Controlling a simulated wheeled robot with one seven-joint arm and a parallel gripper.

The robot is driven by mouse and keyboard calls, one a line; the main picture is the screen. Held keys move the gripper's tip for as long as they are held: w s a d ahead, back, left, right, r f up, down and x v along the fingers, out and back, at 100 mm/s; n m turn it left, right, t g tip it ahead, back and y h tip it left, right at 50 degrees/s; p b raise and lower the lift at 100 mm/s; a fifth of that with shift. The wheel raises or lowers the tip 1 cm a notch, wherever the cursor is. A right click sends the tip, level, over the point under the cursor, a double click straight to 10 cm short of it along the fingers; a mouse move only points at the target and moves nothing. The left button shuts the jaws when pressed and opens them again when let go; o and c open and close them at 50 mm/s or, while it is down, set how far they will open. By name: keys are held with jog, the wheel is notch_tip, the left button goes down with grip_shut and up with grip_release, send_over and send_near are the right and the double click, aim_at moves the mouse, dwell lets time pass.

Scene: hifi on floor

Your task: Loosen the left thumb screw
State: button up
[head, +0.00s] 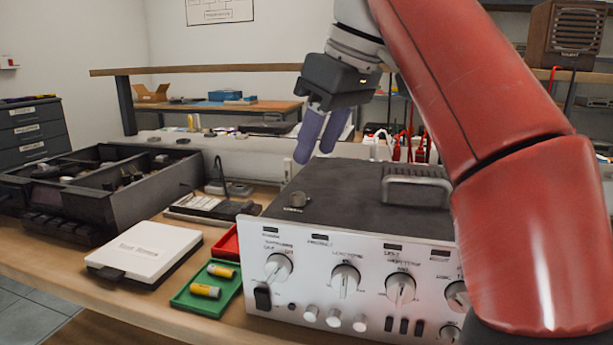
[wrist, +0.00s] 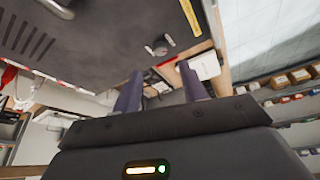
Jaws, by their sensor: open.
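The left thumb screw (head: 297,200) is a small grey knob standing on the dark top cover of the silver-fronted amplifier (head: 300,245), near its front left corner. In the wrist view the thumb screw (wrist: 160,46) shows on the dark cover, beyond the fingertips and roughly midway between them. My gripper (head: 315,150) hangs above the cover with its two purple-grey fingers apart and nothing between them. The fingers (wrist: 160,90) are clear of the screw. Any other thumb screw is hidden or not in view.
A grey handle (head: 415,178) stands on the cover to the right. Left of the amplifier lie a green tray (head: 190,303) with batteries, a red tray (head: 225,244), a white case (head: 146,248) and a black open box (head: 100,175). Air above the cover's left part is free.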

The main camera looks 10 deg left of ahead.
aim_at(299, 194)
jog(key=shift+x, duration=3.65)
jog(key=shift+s, duration=0.1)
grip_shut()
